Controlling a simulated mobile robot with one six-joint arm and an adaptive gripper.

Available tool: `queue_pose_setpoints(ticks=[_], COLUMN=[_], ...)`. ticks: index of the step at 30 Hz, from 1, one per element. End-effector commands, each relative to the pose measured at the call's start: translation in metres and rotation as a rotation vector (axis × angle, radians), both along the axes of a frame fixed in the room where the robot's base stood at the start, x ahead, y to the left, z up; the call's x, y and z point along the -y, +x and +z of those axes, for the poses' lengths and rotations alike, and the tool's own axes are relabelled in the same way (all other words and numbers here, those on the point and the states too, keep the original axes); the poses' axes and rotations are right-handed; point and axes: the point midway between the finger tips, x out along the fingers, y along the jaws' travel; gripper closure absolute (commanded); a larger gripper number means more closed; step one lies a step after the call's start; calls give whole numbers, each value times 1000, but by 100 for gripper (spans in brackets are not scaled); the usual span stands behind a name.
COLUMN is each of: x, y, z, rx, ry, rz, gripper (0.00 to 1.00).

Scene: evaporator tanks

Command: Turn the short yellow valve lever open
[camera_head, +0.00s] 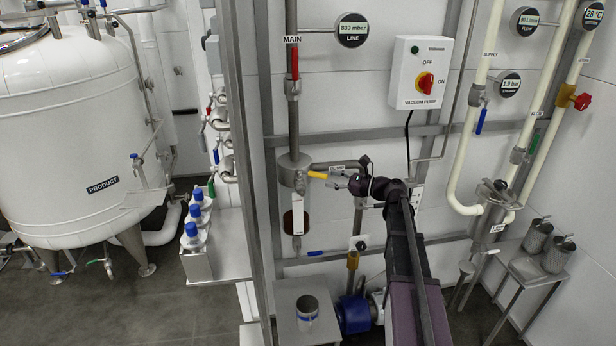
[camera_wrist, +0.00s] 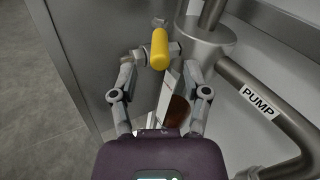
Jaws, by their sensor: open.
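The short yellow valve lever (camera_head: 318,175) sticks out to the right from the round metal vessel (camera_head: 294,172) below the MAIN pipe. In the wrist view the yellow lever (camera_wrist: 159,48) stands just beyond my fingertips, roughly centred between them. My gripper (camera_head: 340,180) is to the right of the lever in the head view, its fingers pointing left toward it. In the wrist view my gripper (camera_wrist: 158,62) has its two fingers spread apart with nothing held. I cannot tell whether a fingertip touches the lever.
The PUMP pipe (camera_wrist: 265,110) runs close on the right of my gripper in the wrist view. A red lever (camera_head: 295,64) is above on the MAIN pipe. A vacuum pump switch box (camera_head: 420,72) hangs on the wall. A metal cup (camera_head: 307,312) stands on a small table below.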

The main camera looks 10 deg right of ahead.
Motion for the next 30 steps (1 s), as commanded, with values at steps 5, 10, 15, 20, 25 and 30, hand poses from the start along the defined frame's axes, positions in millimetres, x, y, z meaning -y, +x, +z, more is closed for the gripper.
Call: queue_pose_setpoints(ticks=[5,10,15,20,25,30], x=[-24,-41,-50,-53,-54,-54], y=[15,26,31,33,32,32], z=[0,0,0,0,0,0], rx=[0,0,0,0,0,0], ry=[0,0,0,0,0,0], rz=[2,2,2,1,2,2], gripper=[39,39,39,39,39,72])
